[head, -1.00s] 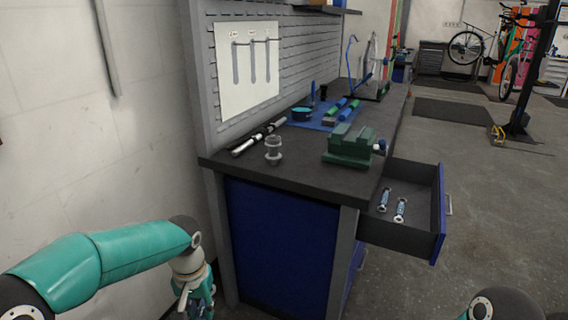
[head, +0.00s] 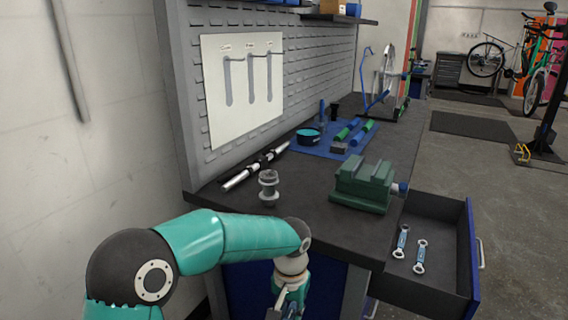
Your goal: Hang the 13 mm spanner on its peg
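Two blue-and-silver spanners, a left one (head: 402,242) and a right one (head: 420,257), lie apart in the open drawer (head: 447,268). I cannot read which is the 13 mm. A white board (head: 216,112) on the slatted back wall carries three grey spanner outlines (head: 251,82) under small labels too small to read. Pegs show faintly at the outlines' tops, and no spanner hangs there. My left gripper (head: 288,303) is at the bottom edge, in front of the bench and left of the drawer. Its fingertips are not clear. My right gripper is out of view.
The bench top (head: 310,185) holds a green vise (head: 363,186) above the drawer, a metal fitting (head: 268,188), a dark-and-silver bar (head: 256,165) and a blue mat (head: 310,150) with small items. A wheel stand (head: 388,85) is at the back. Floor right of the drawer is clear.

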